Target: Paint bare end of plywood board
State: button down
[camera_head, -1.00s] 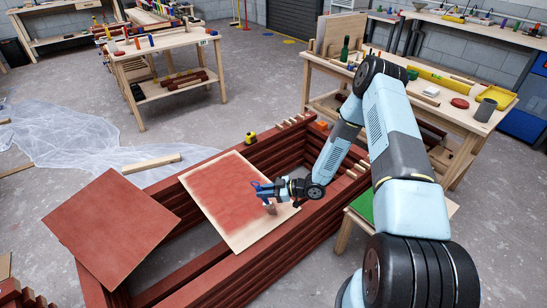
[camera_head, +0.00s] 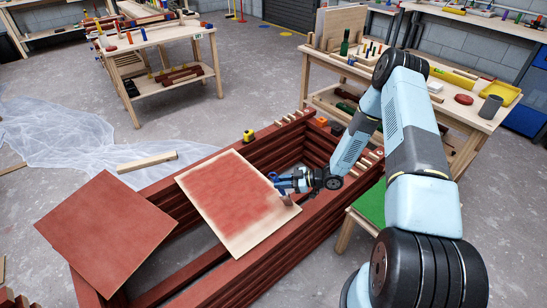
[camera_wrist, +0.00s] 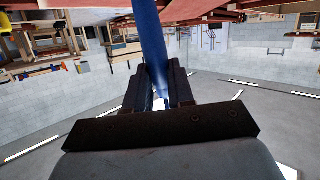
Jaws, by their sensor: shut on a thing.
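The plywood board (camera_head: 222,192) lies on top of the red batten frame. Most of its face is red. A pale bare band (camera_head: 257,236) runs along its near end, with a patchy, faded paint edge, and narrow pale margins show on other sides. My gripper (camera_head: 288,184) is over the board's right corner, shut on a blue-handled brush (camera_head: 274,177). The brush head points down near that corner; whether it touches the board is unclear. In the wrist view the blue handle (camera_wrist: 150,40) stands between the two dark fingers.
A fully red board (camera_head: 105,232) lies across the frame's left part. The stacked red battens (camera_head: 290,150) form a frame with open gaps. A small yellow object (camera_head: 248,136) sits on its far rail. A workbench (camera_head: 450,105) stands behind my arm, and plastic sheeting (camera_head: 60,140) lies at left.

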notch_tip(320, 180, up, 3)
jog(key=shift+a+f, duration=0.1)
jog(key=shift+a, duration=0.05)
jog(key=shift+d+r, duration=0.15)
jog(key=shift+r, duration=0.6)
jog(key=shift+d+r, duration=0.1)
jog(key=shift+r, duration=1.65)
